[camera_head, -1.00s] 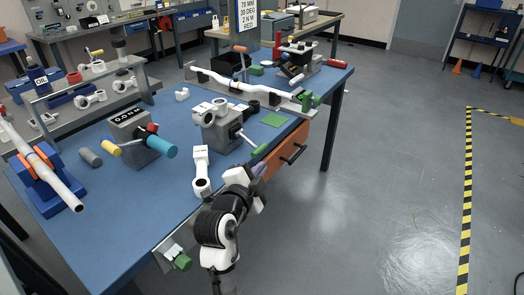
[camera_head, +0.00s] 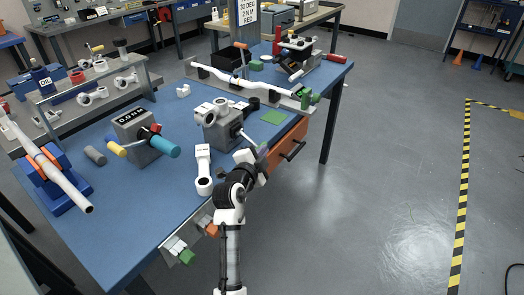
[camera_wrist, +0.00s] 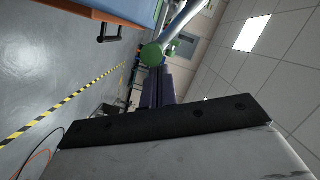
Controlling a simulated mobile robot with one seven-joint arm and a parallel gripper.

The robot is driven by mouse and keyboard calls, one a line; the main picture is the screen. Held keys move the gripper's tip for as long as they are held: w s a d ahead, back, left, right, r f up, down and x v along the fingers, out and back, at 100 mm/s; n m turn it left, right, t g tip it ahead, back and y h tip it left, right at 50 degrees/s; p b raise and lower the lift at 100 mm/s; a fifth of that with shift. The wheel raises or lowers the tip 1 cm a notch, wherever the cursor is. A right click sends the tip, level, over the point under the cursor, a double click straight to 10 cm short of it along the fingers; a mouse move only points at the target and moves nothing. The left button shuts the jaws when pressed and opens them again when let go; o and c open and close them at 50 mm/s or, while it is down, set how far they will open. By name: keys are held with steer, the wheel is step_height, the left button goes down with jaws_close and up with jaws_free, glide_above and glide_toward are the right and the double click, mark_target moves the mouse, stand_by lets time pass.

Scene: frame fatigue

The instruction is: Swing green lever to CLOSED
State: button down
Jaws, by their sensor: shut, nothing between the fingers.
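No CLOSED mark is readable.
A white-and-black part (camera_head: 203,170) lies left of my arm on the bench (camera_head: 120,225). A gauge block with a cyan handle (camera_head: 165,146) stands farther left. An orange drawer (camera_head: 288,146) is below right.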

steer(key=f+m+b, duration=0.1)
steer(key=b, duration=0.3)
steer(key=f+m+b, duration=0.1)
steer(key=b, duration=0.4)
steer(key=shift+w+a+f+b, duration=0.15)
steer(key=shift+a+f+b, duration=0.1)
steer(key=shift+b, duration=0.05)
steer(key=shift+t, duration=0.4)
steer(key=shift+r, duration=0.15)
